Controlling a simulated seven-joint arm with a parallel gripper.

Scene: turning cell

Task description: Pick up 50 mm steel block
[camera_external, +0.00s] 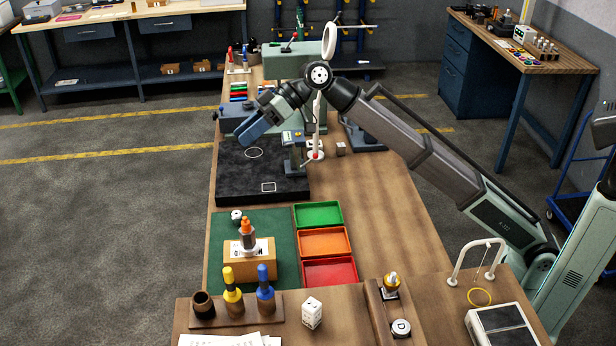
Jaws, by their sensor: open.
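My gripper (246,136) hangs over the back part of the black surface plate (228,178), its blue fingers pointing down and left. It is open, and I see nothing between the fingers. I cannot tell for sure which thing is the 50 mm steel block. A small greyish block (340,148) sits on the wooden bench right of the plate, to the right of my gripper and apart from it. A pale block with dark spots or holes (312,313) stands on the front bench, far from my gripper. The plate bears a white circle outline and a white square outline (268,187).
A measuring stand (294,160) and a white post (316,135) stand close to my gripper. Green, orange (323,242) and red trays lie in front. The bench right of the trays is clear.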

